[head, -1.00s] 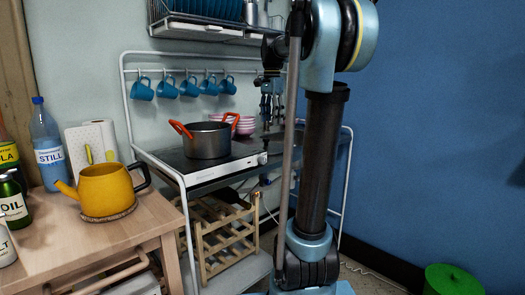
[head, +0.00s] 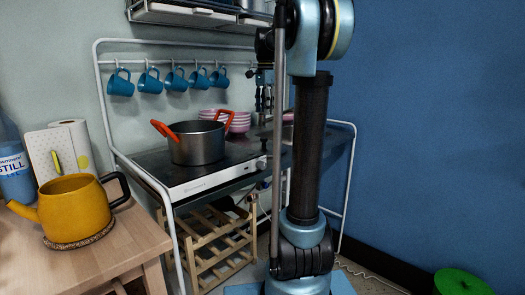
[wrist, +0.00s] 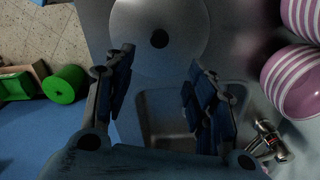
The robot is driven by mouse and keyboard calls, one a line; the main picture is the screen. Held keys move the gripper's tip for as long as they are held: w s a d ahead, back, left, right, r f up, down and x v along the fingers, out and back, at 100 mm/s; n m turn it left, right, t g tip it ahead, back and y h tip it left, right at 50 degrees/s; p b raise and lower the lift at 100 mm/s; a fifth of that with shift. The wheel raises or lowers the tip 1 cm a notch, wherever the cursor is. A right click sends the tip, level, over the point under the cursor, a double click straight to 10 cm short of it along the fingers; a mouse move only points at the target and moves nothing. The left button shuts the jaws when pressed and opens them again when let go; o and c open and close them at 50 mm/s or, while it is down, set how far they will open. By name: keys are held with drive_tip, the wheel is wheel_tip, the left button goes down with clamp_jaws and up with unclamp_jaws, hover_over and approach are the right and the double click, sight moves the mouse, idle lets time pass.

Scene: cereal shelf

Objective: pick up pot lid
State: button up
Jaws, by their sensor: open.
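The pot lid (wrist: 160,22) is a round grey disc with a dark knob (wrist: 159,39) at its middle, at the top of the wrist view. It lies flat on a grey surface beside a sink basin (wrist: 170,118). My gripper (wrist: 160,62) is open and empty, its two dark blue fingers spread below the knob in the picture and pointing toward the lid. I cannot tell how high they are above it. In the head view my arm hides most of the area right of the hob, and I cannot make out the lid or my gripper there.
A pot (head: 198,145) with red handles stands on the hob (head: 200,176). Pink striped bowls (wrist: 298,85) and a metal tap (wrist: 268,140) are right of the gripper. Blue mugs (head: 175,79) hang behind. A yellow kettle (head: 76,208) sits on a wooden table at left.

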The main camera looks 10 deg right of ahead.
hover_over(264, 140)
drive_tip(key=w, duration=0.2)
wheel_tip(264, 140, down, 8)
drive_tip(key=shift+w+f, duration=0.1)
drive_tip(key=shift+f, duration=0.05)
drive_tip(key=shift+s+d+f, duration=0.1)
drive_tip(key=shift+f, duration=1.4)
drive_tip(key=shift+s+f, duration=0.1)
drive_tip(key=shift+f, duration=1.35)
clamp_jaws()
